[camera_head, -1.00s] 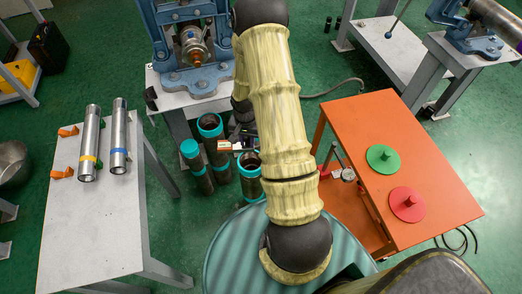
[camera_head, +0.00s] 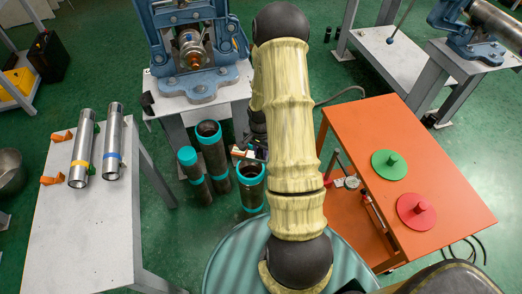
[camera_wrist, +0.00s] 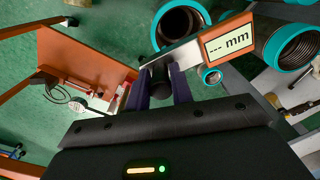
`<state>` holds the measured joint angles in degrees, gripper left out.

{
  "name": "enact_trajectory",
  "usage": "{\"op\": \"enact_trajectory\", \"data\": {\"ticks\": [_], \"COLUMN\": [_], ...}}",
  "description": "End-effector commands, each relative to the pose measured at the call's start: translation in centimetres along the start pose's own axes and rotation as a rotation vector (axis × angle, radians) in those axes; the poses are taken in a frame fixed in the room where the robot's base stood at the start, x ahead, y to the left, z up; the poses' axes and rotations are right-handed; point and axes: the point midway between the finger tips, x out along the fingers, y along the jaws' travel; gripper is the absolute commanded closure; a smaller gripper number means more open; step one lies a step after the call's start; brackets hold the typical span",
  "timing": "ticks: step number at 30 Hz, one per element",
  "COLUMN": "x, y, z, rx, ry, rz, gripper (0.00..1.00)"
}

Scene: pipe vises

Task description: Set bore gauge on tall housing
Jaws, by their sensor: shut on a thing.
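The bore gauge (camera_wrist: 226,42), with an orange-framed "--- mm" display and a pale bar, is in my gripper (camera_wrist: 160,80). The dark fingers are shut on its dark round part. In the head view the gauge (camera_head: 240,152) shows small beside my arm, just above the near housing in the picture. Several teal-rimmed housings stand on the floor: an open one at the back (camera_head: 209,130), an open one in front (camera_head: 251,178), and one at the left with a teal top (camera_head: 187,156). Which is tallest is hard to tell.
A grey bench (camera_head: 85,225) with two steel tubes stands left. A blue vise (camera_head: 195,60) sits on a stand behind the housings. An orange cart (camera_head: 420,150) with green and red discs stands right; a rod-like tool lies on its lower shelf.

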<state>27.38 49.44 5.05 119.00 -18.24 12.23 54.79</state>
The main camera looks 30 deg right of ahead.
Motion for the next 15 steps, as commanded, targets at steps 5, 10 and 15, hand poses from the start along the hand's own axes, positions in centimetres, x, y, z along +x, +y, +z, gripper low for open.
{"op": "enact_trajectory", "data": {"ticks": [5, 10, 15], "x": [2.0, 3.4, 4.9], "y": [0.0, 0.0, 0.0], "z": [0.0, 0.0, 0.0], "rx": [0.000, 0.000, 0.000], "ry": [0.000, 0.000, 0.000], "rz": [-0.001, -0.001, 0.000], "gripper": [1.00, 1.00, 1.00]}}
